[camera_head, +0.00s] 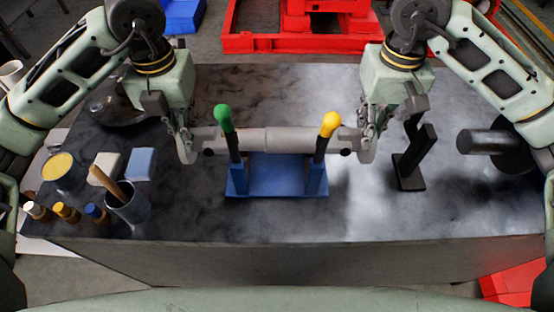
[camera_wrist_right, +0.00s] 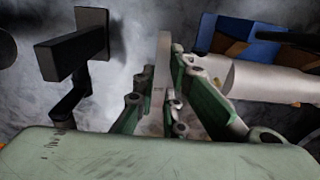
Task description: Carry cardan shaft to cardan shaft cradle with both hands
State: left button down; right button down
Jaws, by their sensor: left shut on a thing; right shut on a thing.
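The grey cardan shaft (camera_head: 280,140) lies level across the middle of the head view, over the blue cardan shaft cradle (camera_head: 277,188). The cradle has two dark levers in front of the shaft, one with a green knob (camera_head: 223,115) and one with a yellow knob (camera_head: 330,121). I cannot tell whether the shaft touches the cradle. My left gripper (camera_head: 186,140) is shut on the shaft's left end. My right gripper (camera_head: 368,138) is shut on its right end. In the right wrist view, its fingers (camera_wrist_right: 160,95) close around the end flange, with the shaft (camera_wrist_right: 265,80) to the right.
A black angled stand (camera_head: 408,165) is close right of my right gripper. A dark cylindrical part (camera_head: 482,142) lies further right. A cup with a wooden handle (camera_head: 128,208), a yellow-topped can (camera_head: 60,170) and several small bottles stand at left. The front right of the table is clear.

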pick_arm(q)
jog(key=shift+a+f+b, duration=0.1)
jog(key=shift+f+b, duration=0.5)
jog(key=shift+f, duration=0.05)
pick_arm(e)
jog(key=shift+d+f, duration=0.1)
jog(key=shift+f, duration=0.55)
pick_arm(q)
jog(key=c, duration=1.8)
grip_release()
jog(key=shift+s+r, duration=0.1)
jog(key=shift+s, duration=0.05)
pick_arm(e)
jog(key=c, duration=1.8)
grip_release()
jog(key=shift+s+r, duration=0.1)
jog(key=shift+s, duration=0.05)
pick_arm(q)
notch_tip(320, 180, up, 12)
jog(key=shift+f, duration=0.2)
jog(key=shift+r, duration=0.15)
pick_arm(e)
jog(key=shift+r, duration=0.1)
notch_tip(320, 180, up, 12)
jog(key=shift+f, duration=0.1)
